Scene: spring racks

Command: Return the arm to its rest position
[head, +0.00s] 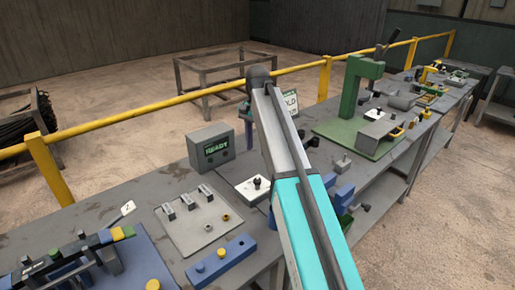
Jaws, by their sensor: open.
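My arm (298,200), with a teal lower part and a grey upper part, rises from the bottom edge to a dark rounded joint at the top centre of the head view. It passes in front of the workbench (150,195). I cannot make out my gripper; what lies beyond the dark joint is hidden behind the arm or too small to tell.
A green press (350,95) stands right. A yellow rail (200,92) runs behind the bench.

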